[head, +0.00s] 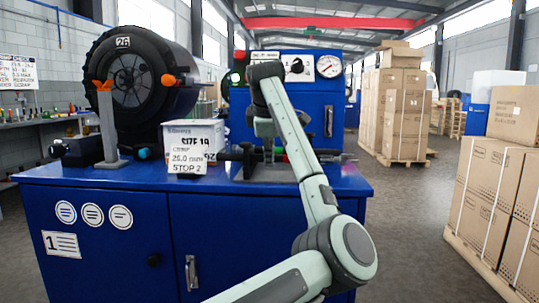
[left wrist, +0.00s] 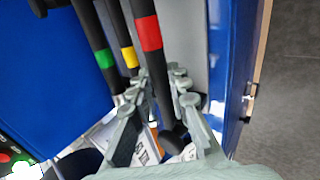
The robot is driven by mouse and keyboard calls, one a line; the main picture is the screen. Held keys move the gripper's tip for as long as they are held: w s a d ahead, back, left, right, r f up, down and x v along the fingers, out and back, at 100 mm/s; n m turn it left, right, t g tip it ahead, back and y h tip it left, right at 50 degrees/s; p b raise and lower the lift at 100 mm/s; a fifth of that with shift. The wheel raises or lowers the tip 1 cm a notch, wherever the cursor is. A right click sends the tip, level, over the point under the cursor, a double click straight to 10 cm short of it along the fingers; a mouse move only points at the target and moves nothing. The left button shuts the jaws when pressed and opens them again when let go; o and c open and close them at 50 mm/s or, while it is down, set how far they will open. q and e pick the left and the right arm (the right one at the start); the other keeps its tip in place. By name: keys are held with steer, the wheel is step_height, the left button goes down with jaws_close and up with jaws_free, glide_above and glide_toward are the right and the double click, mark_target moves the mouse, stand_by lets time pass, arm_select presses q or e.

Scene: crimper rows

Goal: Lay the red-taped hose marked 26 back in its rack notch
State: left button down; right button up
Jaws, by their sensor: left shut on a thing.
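The red-taped hose (left wrist: 149,34) is black with a wide red band and lies between the two fingers of my left gripper (left wrist: 163,104) in the left wrist view. The fingers are shut on it below the band. Its marking 26 cannot be read. In the head view my left gripper (head: 268,152) is low over the blue bench (head: 100,215), among dark hoses. A green-taped hose (left wrist: 104,58) and a yellow-taped hose (left wrist: 129,57) lie to its left in the left wrist view. The rack notch cannot be made out. My right gripper is not in view.
A black drum (head: 125,75) marked 26 and a stand with orange tips (head: 106,120) are at the bench's left. A blue machine (head: 325,100) stands behind.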

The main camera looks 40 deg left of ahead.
arm_select(q)
steer(key=shift+f+b, duration=0.55)
steer(key=shift+f, duration=0.1)
steer(key=c, duration=1.4)
jaws_free()
steer(key=shift+o, duration=0.2)
steer(key=shift+f, duration=0.1)
step_height(320, 180, up, 6)
steer(key=p, duration=0.3)
steer(key=shift+p, duration=0.35)
